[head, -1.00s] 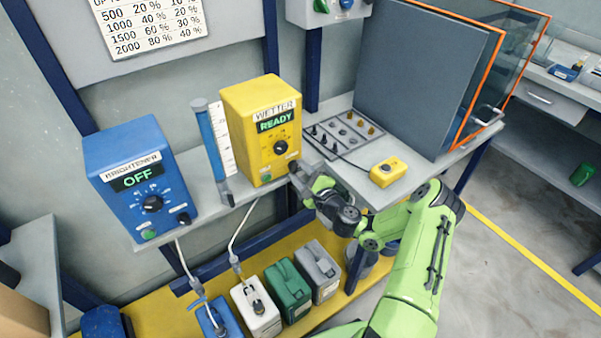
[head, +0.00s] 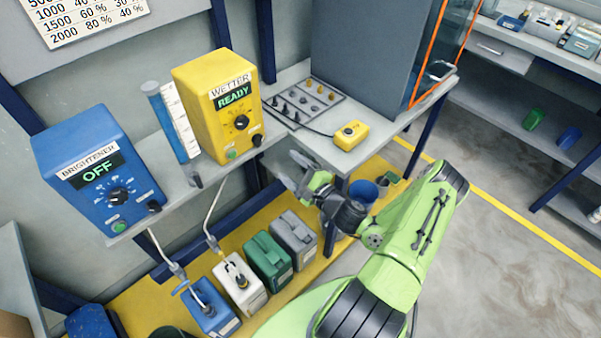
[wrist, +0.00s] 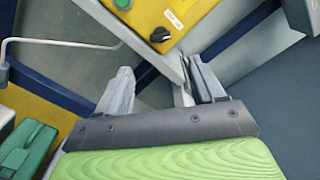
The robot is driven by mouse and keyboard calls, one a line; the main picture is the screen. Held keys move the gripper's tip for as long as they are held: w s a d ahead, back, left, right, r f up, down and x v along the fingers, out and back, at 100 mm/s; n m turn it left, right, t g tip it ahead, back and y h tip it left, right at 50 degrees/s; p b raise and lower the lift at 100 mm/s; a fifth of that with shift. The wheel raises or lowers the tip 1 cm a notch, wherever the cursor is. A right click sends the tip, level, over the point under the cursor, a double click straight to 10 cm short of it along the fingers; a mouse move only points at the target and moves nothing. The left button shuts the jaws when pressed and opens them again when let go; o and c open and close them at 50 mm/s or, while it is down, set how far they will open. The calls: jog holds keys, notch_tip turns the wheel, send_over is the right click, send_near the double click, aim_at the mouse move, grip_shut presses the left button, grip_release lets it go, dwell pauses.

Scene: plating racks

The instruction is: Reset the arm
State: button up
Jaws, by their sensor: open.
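My gripper (head: 294,173) is open and empty at the end of my green arm. In the head view it is in front of the shelf edge, below and to the right of the yellow WETTER box (head: 222,110), which reads READY. In the wrist view the two grey fingers (wrist: 160,88) are spread apart with nothing between them. The lower part of the yellow box (wrist: 165,20), with a black knob and green button, shows beyond the fingers.
A blue BRIGHTENER box (head: 100,170) reading OFF stands left on the shelf. A small yellow control box (head: 350,135) sits on the grey bench. Several jugs, including a green one (head: 268,260), stand on the yellow lower platform. Open floor (head: 500,220) lies to the right.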

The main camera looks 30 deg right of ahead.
jog(key=s, duration=0.4)
jog(key=shift+d, duration=0.35)
jog(key=shift+w, duration=0.1)
jog(key=s+a+r+n+g+y+p, duration=0.1)
jog(key=s+a+r+n+g+y, duration=0.2)
jog(key=a+n+g, duration=0.45)
jog(key=s+a+r+n+g+y+p, duration=0.25)
jog(key=a+r+n+g, duration=0.25)
jog(key=a+n, duration=0.4)
jog(key=s+d+r+n+h+p, duration=0.1)
jog(key=s+r+n+h, duration=0.2)
jog(key=s+r, duration=0.4)
jog(key=s+d+r+n+h+p, duration=0.1)
jog(key=s+r+n+h, duration=0.2)
jog(key=r, duration=1)
jog(key=s+h, duration=0.3)
jog(key=s, duration=0.2)
jog(key=shift+d+r+p, duration=0.25)
jog(key=shift+r+p, duration=0.1)
jog(key=shift+r, duration=0.05)
